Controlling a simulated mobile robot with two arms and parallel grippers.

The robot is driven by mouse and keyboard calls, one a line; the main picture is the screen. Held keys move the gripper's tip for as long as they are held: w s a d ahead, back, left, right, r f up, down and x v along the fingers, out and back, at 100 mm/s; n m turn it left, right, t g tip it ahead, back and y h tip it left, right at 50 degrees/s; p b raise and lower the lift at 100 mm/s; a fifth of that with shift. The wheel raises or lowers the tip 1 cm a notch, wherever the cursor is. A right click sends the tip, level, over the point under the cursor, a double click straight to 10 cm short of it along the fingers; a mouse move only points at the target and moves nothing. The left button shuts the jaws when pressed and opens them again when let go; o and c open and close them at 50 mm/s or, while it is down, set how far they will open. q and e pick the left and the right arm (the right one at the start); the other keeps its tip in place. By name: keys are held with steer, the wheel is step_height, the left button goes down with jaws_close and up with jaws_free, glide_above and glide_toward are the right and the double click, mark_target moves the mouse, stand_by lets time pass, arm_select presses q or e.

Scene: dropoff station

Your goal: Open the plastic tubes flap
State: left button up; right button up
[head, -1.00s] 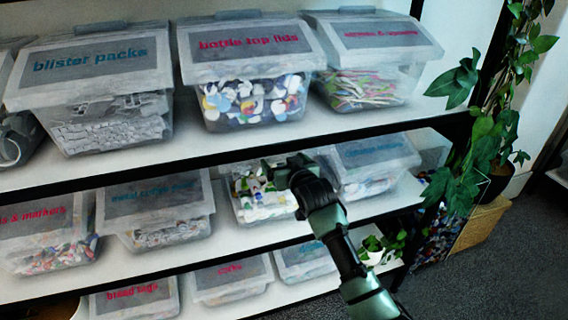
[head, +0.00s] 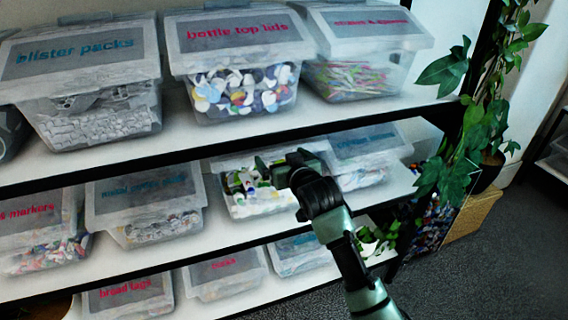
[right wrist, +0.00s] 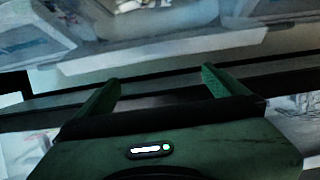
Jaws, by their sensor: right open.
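My right gripper (head: 270,170) is in front of a clear bin (head: 258,208) on the middle shelf, and covers much of its upper front. White and green pieces show inside this bin. Its label is hidden, so I cannot tell whether it is the plastic tubes bin or how its flap stands. In the right wrist view the two green fingers (right wrist: 155,84) are apart with nothing between them. I cannot tell whether the gripper touches the bin. My left gripper is not in view.
A blue-labelled bin (head: 362,165) stands close on the right, and another blue-labelled bin (head: 148,210) on the left. The upper shelf's dark edge (head: 225,148) runs just above the gripper. A leafy plant (head: 485,130) stands at the right end. Open floor (head: 480,275) lies lower right.

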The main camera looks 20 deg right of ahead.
steer(key=shift+v, duration=1.3)
steer(key=s+f+g+b, duration=0.15)
steer(key=s+f, duration=0.35)
steer(key=f, duration=1.1)
steer(key=s+f+n+g+b, duration=0.1)
steer(key=s+f+g, duration=0.35)
steer(key=f, duration=1.05)
steer(key=s+f+g+b, duration=0.1)
steer(key=s+f, duration=0.6)
steer(key=f, duration=0.9)
steer(key=s+d+f+g+b, duration=0.15)
steer(key=s+f+g, duration=0.25)
steer(key=s+f, duration=1.35)
steer(key=s+d+f+g, duration=0.1)
steer(key=s+f, duration=0.2)
steer(key=s, duration=0.9)
steer(key=s+f+n+g, duration=0.1)
steer(key=s+f+g, duration=0.1)
steer(key=s, duration=1)
steer(key=shift+s+d+f+h+b, duration=0.3)
steer(key=shift+d+f+b, duration=0.1)
steer(key=shift+f, duration=0.1)
